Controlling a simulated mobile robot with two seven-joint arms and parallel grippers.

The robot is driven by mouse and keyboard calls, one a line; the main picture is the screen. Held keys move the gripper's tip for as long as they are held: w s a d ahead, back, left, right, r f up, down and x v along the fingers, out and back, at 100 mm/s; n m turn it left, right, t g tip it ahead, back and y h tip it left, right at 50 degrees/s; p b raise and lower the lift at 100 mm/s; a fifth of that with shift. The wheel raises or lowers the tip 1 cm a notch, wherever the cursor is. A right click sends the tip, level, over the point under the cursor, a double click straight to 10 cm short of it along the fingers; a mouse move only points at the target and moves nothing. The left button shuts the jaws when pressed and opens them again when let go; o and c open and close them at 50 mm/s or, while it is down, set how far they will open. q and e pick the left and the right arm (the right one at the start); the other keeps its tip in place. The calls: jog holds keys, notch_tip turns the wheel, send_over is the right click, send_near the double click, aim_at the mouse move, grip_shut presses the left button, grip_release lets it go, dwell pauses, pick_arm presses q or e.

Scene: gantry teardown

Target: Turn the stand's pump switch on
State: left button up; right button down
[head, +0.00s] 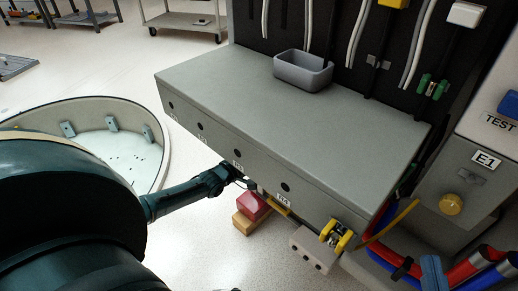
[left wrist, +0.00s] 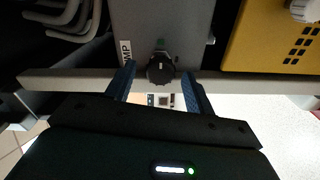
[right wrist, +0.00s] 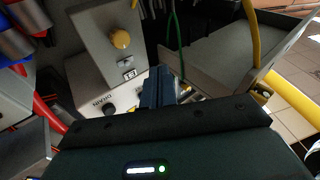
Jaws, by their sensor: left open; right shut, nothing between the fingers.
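In the left wrist view a black round knob (left wrist: 160,68) sits on a grey panel (left wrist: 165,25) beside a partly hidden label ending in "MP". It looks like the pump switch. My left gripper (left wrist: 158,80) is open, with one blue finger on each side of the knob; I cannot tell if they touch it. The knob's setting is too small to read.
A yellow box (left wrist: 275,40) is right of the knob. In the head view, an E1 cabinet (head: 455,165) with a yellow knob stands at the right, above red and blue hoses (head: 470,270). Red and orange blocks (head: 250,207) lie below the bench. A round basin (head: 105,140) is at the left.

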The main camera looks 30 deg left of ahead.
pick_arm(q)
jog(key=shift+s, duration=0.1)
jog(key=s+a+p, duration=0.2)
jog(key=s+p, duration=0.2)
jog(key=s, duration=0.8)
jog(key=shift+s+a, duration=0.15)
jog(key=shift+s, duration=0.25)
pick_arm(e)
jog(key=shift+d+f+g+h, duration=0.2)
jog(key=shift+d+g+h, duration=0.2)
jog(key=shift+d+h, duration=0.25)
jog(key=shift+s+a+r, duration=0.1)
jog(key=shift+a+r, duration=0.1)
jog(key=shift+r, duration=0.05)
jog(key=shift+s, duration=0.1)
